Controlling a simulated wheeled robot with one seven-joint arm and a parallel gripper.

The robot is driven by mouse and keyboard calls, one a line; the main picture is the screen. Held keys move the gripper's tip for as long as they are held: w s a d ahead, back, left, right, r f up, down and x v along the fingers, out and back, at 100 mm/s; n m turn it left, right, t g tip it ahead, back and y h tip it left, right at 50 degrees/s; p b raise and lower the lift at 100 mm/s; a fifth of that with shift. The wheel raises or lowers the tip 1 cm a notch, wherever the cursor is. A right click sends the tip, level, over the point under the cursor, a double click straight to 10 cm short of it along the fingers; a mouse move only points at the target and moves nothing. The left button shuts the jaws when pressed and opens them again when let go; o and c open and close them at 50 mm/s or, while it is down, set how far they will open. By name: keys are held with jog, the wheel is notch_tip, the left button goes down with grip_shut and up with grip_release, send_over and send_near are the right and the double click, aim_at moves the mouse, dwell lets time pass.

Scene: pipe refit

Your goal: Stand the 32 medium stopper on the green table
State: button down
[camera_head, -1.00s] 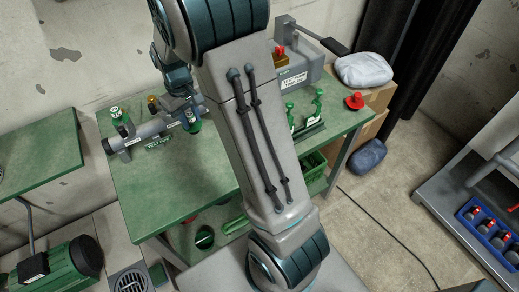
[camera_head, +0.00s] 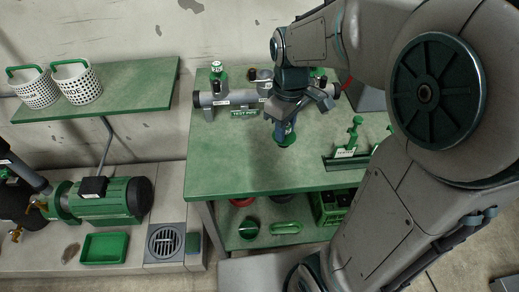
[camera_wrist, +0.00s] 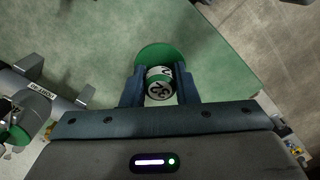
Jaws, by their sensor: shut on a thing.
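My gripper (camera_head: 286,122) points down over the green table (camera_head: 240,160), in front of the grey test pipe (camera_head: 236,96). In the wrist view my gripper (camera_wrist: 159,92) is shut on the stopper (camera_wrist: 158,80), which has a green and white body, a label reading 32 and a wide green disc at its far end. In the head view the stopper's green disc (camera_head: 287,141) shows just below the fingers, close to the tabletop. I cannot tell whether it touches the table. The stopper looks about upright.
A green-topped fitting (camera_head: 218,76) stands on the pipe's left end. A rack with green testers (camera_head: 350,150) stands to the right on the table. The tabletop left of my gripper is clear. White baskets (camera_head: 76,82) stand on a separate shelf at left.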

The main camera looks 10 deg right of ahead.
jog(key=shift+w+a+f+b, duration=0.15)
jog(key=shift+a+f, duration=1.25)
jog(key=shift+f, duration=0.1)
jog(key=shift+w+a+f+b, duration=0.2)
jog(key=shift+a+f, duration=1.2)
jog(key=shift+f, duration=0.15)
jog(key=shift+w+a+f+b, duration=0.15)
jog(key=shift+a+f, duration=1.25)
jog(key=shift+f, duration=0.1)
jog(key=shift+f, duration=0.15)
jog(key=c, duration=1.1)
grip_release()
jog(key=shift+c, duration=0.2)
